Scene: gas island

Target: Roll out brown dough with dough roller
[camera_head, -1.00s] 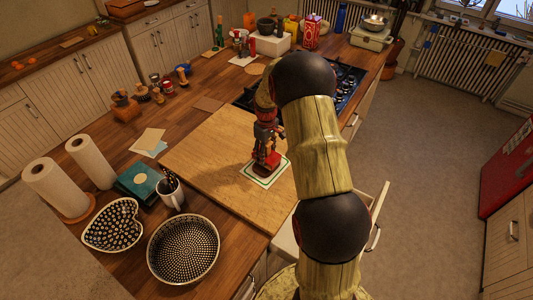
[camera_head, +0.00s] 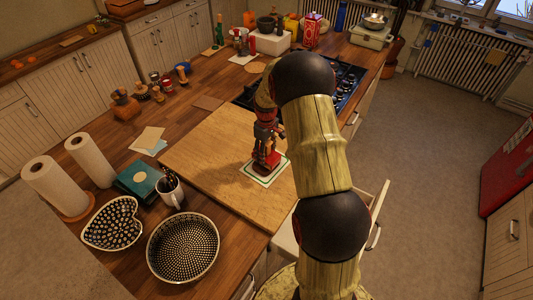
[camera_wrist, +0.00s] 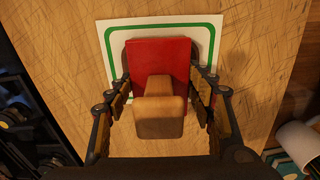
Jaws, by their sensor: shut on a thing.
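A red, flat, block-like thing (camera_wrist: 178,58) with a tan wooden grip (camera_wrist: 159,109) is between my fingers; I take it for the dough roller. In the head view the red part (camera_head: 268,160) sits on or just over a white mat with a green border (camera_head: 251,172). The mat also shows in the wrist view (camera_wrist: 119,37). My gripper (camera_wrist: 161,88) points down with a finger on each side, shut on the roller; in the head view it is over the mat (camera_head: 267,140). I cannot make out the brown dough; the roller may hide it.
The mat lies on a light wooden board (camera_head: 210,150) on the counter. A round patterned bowl (camera_head: 183,248), a heart-shaped dish (camera_head: 112,224), a mug (camera_head: 170,192) and paper towel rolls (camera_head: 90,161) stand left. A stove (camera_head: 345,85) is behind. An open drawer (camera_head: 376,215) is at right.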

